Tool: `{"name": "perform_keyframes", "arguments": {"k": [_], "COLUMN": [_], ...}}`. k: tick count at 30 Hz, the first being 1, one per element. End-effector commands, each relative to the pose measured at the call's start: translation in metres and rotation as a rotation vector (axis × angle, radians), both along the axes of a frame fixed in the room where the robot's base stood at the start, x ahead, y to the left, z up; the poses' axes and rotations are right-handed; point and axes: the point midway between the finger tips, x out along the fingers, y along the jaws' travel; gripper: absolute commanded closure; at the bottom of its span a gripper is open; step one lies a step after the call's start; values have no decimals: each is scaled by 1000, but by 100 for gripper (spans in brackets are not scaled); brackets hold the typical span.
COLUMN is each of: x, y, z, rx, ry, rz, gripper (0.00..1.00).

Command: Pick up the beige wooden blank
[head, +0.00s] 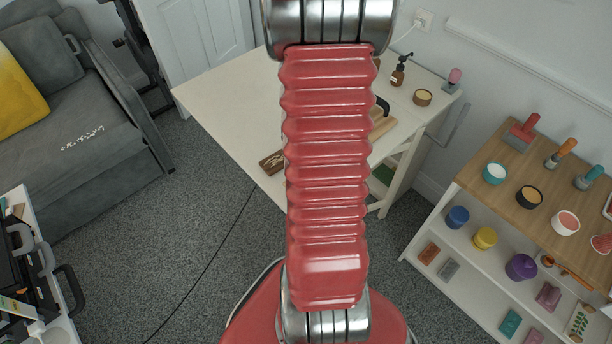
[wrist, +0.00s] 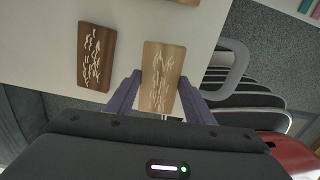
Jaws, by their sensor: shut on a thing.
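The beige wooden blank (wrist: 163,62) is a light, flat rectangular piece with pale wavy marks, seen in the wrist view. My gripper (wrist: 160,80) is shut on it, with one dark finger at each long side. In the head view my red arm hides my gripper and the beige blank.
A dark brown blank (wrist: 97,57) with similar marks lies on the table to the left of my gripper; it also shows in the head view (head: 272,162). A soap bottle (head: 398,74) and a small jar (head: 423,97) stand farther right. A shelf (head: 480,190) stands at right.

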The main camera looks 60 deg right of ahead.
Motion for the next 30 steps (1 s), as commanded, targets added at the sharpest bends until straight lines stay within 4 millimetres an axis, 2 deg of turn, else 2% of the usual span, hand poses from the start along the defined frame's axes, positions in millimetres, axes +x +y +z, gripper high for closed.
{"name": "perform_keyframes", "arguments": {"k": [6,13,18,30], "x": [1,0,0,0], "y": [-1,0,0,0], "z": [36,62,68,67], "rx": [-3,-2,0,0], "ry": [-3,-2,0,0], "rz": [0,0,0,0], "gripper": [75,75,75,75]}}
